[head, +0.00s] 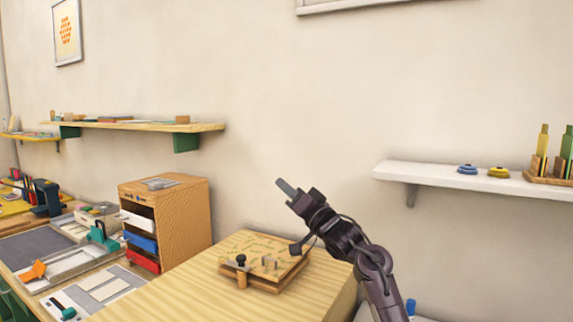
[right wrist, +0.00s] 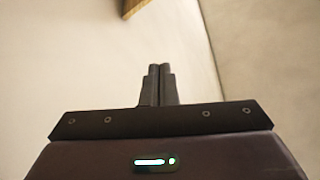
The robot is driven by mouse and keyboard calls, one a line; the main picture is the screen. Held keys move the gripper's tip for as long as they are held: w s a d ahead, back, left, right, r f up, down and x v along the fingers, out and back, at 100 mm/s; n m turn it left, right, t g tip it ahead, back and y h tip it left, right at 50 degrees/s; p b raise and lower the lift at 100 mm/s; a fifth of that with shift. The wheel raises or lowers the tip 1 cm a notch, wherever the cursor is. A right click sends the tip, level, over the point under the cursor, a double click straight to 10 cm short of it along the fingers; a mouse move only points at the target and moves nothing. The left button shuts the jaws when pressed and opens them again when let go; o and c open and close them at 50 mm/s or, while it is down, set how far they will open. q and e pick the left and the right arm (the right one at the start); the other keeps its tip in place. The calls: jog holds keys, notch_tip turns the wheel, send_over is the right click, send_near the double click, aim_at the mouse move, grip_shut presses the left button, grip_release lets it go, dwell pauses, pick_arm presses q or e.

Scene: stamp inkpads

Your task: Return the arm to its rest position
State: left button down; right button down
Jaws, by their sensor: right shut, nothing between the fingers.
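My right gripper (head: 287,188) is raised above the wooden table, in front of the bare wall, with its fingers pointing up and to the left. In the right wrist view its two fingers (right wrist: 160,84) are together with nothing between them. My right arm comes in from the bottom right of the head view. The gripper touches nothing that I can see. My left gripper is in neither view.
A wooden board with small pieces (head: 240,286) lies on the light wooden table (head: 325,296) below my arm. A drawer cabinet (head: 185,214) stands to the left. A white shelf (head: 440,179) with blue (head: 467,169) and yellow (head: 498,172) items is at right.

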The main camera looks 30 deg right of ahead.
notch_tip(320, 180, up, 6)
